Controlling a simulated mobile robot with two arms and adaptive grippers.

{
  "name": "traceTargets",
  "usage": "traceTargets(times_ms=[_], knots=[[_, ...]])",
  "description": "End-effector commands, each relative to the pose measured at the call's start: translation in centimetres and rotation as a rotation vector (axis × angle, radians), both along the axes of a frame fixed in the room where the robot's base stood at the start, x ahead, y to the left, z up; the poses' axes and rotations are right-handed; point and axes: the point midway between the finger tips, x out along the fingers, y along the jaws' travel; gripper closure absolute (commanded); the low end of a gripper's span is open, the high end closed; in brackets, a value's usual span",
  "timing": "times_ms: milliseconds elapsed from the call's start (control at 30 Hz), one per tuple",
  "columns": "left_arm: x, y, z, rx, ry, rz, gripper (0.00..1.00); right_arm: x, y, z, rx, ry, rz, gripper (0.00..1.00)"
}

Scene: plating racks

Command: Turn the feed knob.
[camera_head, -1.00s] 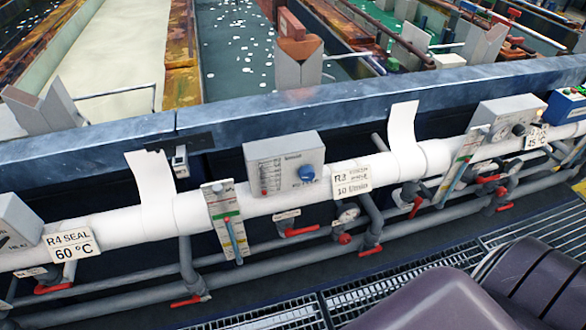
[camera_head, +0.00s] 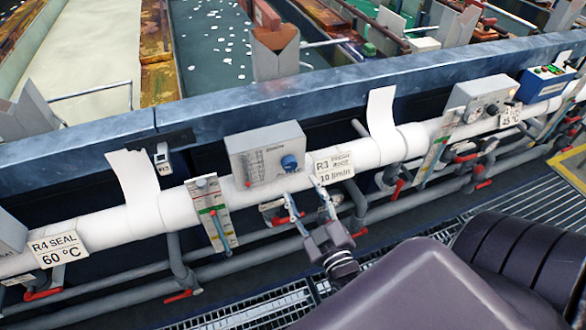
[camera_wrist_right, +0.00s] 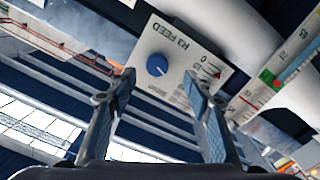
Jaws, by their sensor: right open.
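The feed knob (camera_head: 289,163) is a round blue dial on a grey control box (camera_head: 262,140) fixed at the white pipe. In the right wrist view the knob (camera_wrist_right: 157,64) sits on the box face labelled R3 FEED (camera_wrist_right: 182,52), ahead of the fingers. My right gripper (camera_head: 301,200) is open and empty, below and slightly right of the knob, and apart from it. In the right wrist view its two fingers (camera_wrist_right: 158,85) stand wide apart, with the knob appearing between and beyond them. My left gripper is not in view.
An R3 sign (camera_head: 334,167) reading 10 l/min hangs right of the box. A flow gauge strip (camera_head: 212,213) stands to its left. Grey pipes with red-handled valves (camera_head: 180,297) run below. A blue tank edge (camera_head: 200,110) lies behind.

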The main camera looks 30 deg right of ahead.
Motion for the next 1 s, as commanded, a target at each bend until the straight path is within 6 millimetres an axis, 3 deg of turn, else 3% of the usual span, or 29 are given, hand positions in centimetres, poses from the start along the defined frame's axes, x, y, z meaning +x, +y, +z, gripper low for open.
traceTargets(times_ms=[167, 600, 1000], knots=[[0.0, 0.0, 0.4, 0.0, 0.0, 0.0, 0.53, 1.2, -0.5, 0.9, -0.01, -0.014, -0.005, 0.53], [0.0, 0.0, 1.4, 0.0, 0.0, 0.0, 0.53, 7.0, -1.9, 0.7, -0.008, -0.011, -0.004, 0.53], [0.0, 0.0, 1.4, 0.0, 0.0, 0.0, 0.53, 7.5, -2.0, 0.6, -0.008, -0.01, -0.004, 0.56]])
